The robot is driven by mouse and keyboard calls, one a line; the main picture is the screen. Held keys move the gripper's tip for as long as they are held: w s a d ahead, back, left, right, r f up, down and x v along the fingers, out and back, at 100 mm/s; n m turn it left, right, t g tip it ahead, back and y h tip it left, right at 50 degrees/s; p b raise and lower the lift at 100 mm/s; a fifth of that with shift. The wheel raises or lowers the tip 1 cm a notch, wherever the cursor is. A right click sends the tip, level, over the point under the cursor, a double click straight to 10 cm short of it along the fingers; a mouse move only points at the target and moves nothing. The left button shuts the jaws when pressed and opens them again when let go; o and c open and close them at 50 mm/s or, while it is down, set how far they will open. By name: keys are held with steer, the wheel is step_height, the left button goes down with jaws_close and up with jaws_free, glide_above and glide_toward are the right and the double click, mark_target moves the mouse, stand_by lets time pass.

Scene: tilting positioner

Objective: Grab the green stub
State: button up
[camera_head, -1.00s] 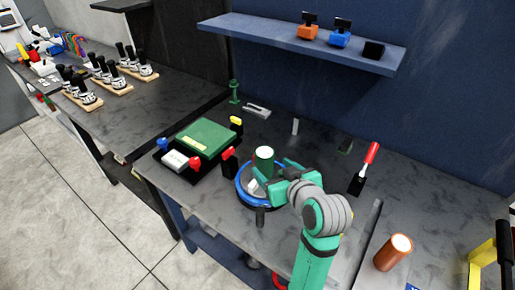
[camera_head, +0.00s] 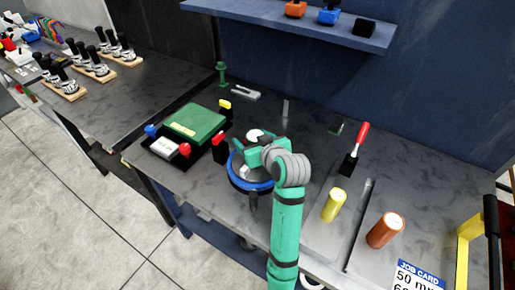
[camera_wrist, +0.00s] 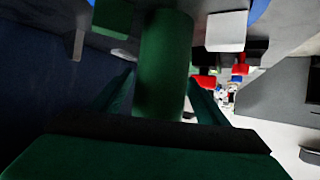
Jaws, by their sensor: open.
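The green stub (camera_wrist: 163,60) is a dark green cylinder that fills the middle of the wrist view. In the head view only its pale round top (camera_head: 255,134) shows clearly; my gripper hides most of the rest. It stands over the round blue-rimmed positioner (camera_head: 236,180). My gripper (camera_head: 256,153) is at the stub, with its fingers apart. In the wrist view my gripper (camera_wrist: 165,97) has one finger on each side of the stub. I cannot tell whether either finger touches it.
Left of the positioner is a green box (camera_head: 195,122) on a black base with coloured knobs. A yellow cylinder (camera_head: 334,205), a copper-coloured cylinder (camera_head: 384,230) and a red-handled tool (camera_head: 357,148) stand to the right. A blue shelf (camera_head: 290,24) hangs behind.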

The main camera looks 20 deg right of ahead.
steer(key=shift+w+a+f, duration=0.15)
steer(key=shift+w, duration=0.15)
steer(key=shift+s, duration=0.1)
steer(key=shift+c, duration=0.4)
steer(key=c, duration=1.5)
steer(key=shift+d, duration=0.25)
jaws_close()
